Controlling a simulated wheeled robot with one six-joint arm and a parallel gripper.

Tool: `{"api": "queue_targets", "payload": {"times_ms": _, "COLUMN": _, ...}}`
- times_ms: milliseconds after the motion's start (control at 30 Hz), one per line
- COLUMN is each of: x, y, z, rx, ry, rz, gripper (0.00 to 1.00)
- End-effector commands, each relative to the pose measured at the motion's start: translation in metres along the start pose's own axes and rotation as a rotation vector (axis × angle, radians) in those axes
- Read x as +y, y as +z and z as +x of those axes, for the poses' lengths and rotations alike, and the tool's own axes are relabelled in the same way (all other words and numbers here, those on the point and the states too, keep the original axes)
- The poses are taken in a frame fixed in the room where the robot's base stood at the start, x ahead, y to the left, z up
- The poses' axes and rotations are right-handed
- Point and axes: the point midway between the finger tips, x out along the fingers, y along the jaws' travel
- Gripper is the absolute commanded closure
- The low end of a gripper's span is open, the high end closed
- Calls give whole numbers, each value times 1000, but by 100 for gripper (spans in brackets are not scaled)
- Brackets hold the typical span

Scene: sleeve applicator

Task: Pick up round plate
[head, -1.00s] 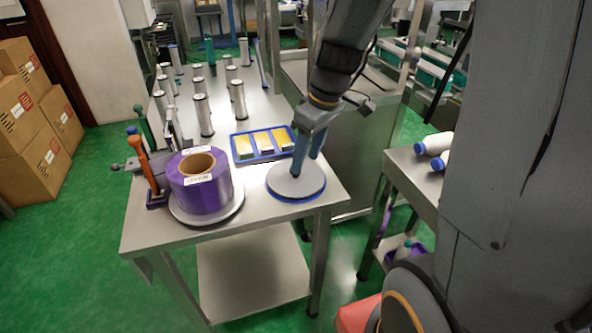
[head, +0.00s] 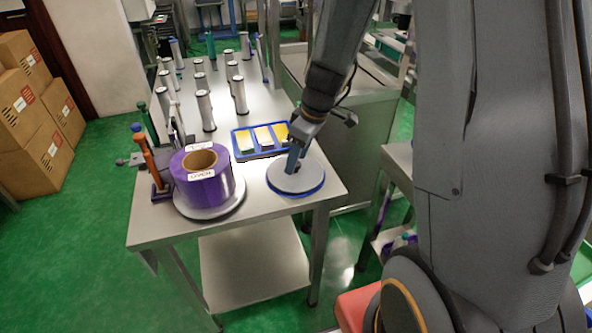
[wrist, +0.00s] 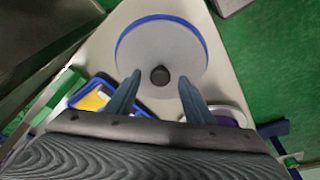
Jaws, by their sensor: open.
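The round plate (head: 296,177) is a grey disc with a blue rim, lying flat near the front right corner of the steel table. In the wrist view my gripper (wrist: 160,80) is open, with one finger on each side of the knob and a gap to both. Whether the fingertips touch the plate I cannot tell.
A purple film roll (head: 203,180) on a round base stands left of the plate. A blue tray (head: 261,140) with yellow packs lies just behind it. Several upright cylinders (head: 205,108) stand farther back on the table (head: 255,215).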

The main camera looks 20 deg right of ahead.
Motion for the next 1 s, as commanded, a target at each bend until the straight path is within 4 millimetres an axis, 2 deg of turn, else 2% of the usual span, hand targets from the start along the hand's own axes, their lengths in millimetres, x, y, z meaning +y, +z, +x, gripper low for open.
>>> {"api": "queue_targets", "payload": {"times_ms": 333, "x": 0, "y": 0, "z": 6, "rx": 0, "ry": 0, "rz": 0, "gripper": 54}}
{"api": "queue_targets", "payload": {"times_ms": 600, "x": 0, "y": 0, "z": 6, "rx": 0, "ry": 0, "rz": 0, "gripper": 100}}
{"api": "queue_targets", "payload": {"times_ms": 1000, "x": 0, "y": 0, "z": 4, "rx": 0, "ry": 1, "rz": 0, "gripper": 100}}
